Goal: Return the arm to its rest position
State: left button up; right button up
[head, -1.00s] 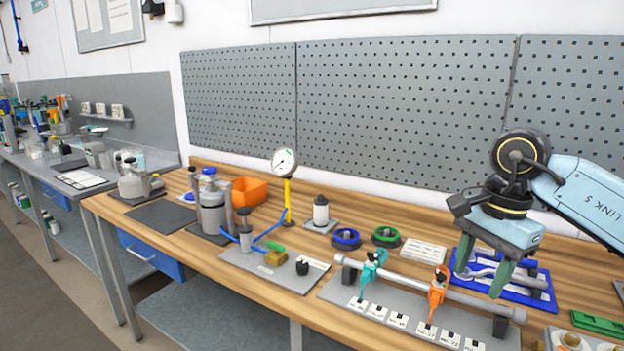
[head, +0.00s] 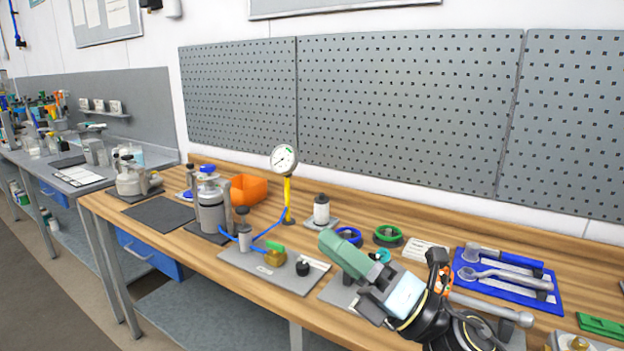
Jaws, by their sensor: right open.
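My right gripper (head: 335,247) is in the lower right of the head view, above the front part of the wooden bench (head: 215,262). Its green fingers point up and to the left, seen nearly side-on. It is open, and I see nothing held in it. My right wrist comes up from the bottom edge of the view. The gripper and wrist hide most of a grey plate (head: 340,292) with a metal bar (head: 490,307) and clamps. My left gripper is not in view.
Blue (head: 348,235) and green (head: 387,235) rings lie behind the gripper. A gauge on a yellow post (head: 287,195), an orange bin (head: 248,190) and a grey vessel (head: 210,212) stand to the left.

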jog(key=s+d+f+m+t+h, duration=0.1)
jog(key=d+f+m+h, duration=0.85)
jog(key=m, duration=0.55)
jog(key=s+d+f+m+t+h, duration=0.2)
jog(key=d+f+m+h, duration=0.5)
jog(key=f+m+h, duration=0.55)
jog(key=s+d+f+m+g+y, duration=0.1)
jog(key=s+f+m+g, duration=0.4)
jog(key=s, duration=0.5)
jog(key=s+d+f+m+g+y, duration=0.1)
jog(key=s+f+m+g, duration=0.4)
jog(key=s+f, duration=0.4)
jog(key=s+f+n+g, duration=0.1)
jog(key=s+f+g, duration=0.15)
jog(key=f, duration=2.25)
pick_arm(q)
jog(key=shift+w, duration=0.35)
pick_arm(e)
jog(key=s+d+f, duration=0.3)
jog(key=s+f, duration=1)
jog(key=s, duration=0.3)
jog(key=shift+s+f+g+h, duration=0.3)
jog(key=shift+s+g, duration=0.05)
jog(key=shift+g, duration=0.1)
